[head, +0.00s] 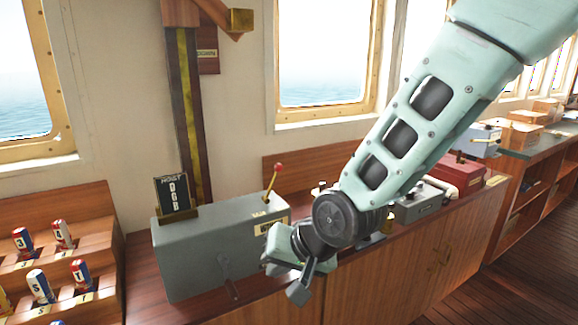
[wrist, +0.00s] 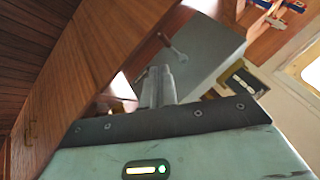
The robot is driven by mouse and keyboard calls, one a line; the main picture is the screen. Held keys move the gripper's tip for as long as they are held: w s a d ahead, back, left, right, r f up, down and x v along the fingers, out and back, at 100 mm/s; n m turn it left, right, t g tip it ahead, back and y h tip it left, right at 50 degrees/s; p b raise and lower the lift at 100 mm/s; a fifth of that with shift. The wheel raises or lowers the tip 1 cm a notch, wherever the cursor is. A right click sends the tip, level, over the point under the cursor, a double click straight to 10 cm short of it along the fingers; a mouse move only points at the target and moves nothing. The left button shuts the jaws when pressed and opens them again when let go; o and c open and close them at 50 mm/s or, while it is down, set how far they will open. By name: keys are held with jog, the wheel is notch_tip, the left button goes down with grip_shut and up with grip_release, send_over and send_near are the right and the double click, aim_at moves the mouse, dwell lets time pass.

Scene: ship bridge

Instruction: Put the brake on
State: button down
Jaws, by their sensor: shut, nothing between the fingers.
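A grey hoist box (head: 205,255) stands on the wooden counter. A lever with a red knob (head: 278,168) rises from its top right end, tilted slightly right. A partly covered yellow label (head: 262,228) sits below it. A small dark handle (head: 230,288) is low on the box's front; a small metal handle (wrist: 175,50) on the box also shows in the wrist view. I cannot tell which one is the brake. My gripper (head: 298,290) is shut and empty, in front of the box's right end. In the wrist view its fingers (wrist: 158,82) point toward the box, apart from that handle.
A black board reading HOIST (head: 173,195) stands on the box. A rack with several numbered red, white and blue cylinders (head: 62,235) is at left. A red box (head: 465,172) and other equipment stand along the counter at right. The wooden cabinet front (head: 400,270) lies below my arm.

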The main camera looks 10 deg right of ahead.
aim_at(272, 183)
jog(key=w+d+r+m+t+h+p, duration=0.1)
jog(key=w+d+r+m+t+p, duration=0.1)
jog(key=w+d+m+t, duration=0.3)
jog(key=w+d+r+m+t+h+p, duration=0.1)
jog(key=w+d+m+t, duration=0.5)
jog(key=w+m, duration=0.6)
jog(key=w+d+r+p, duration=0.1)
jog(key=w+d+r, duration=0.1)
jog(key=w, duration=0.2)
jog(key=shift+d+m+t+h, duration=0.3)
jog(key=shift+d+m+h, duration=0.1)
jog(key=shift+w+r, duration=0.1)
jog(key=w+a+p, duration=0.4)
jog(key=w+p, duration=0.2)
jog(key=w, duration=0.2)
jog(key=shift+a+r, duration=0.25)
jog(key=shift+a, duration=0.1)
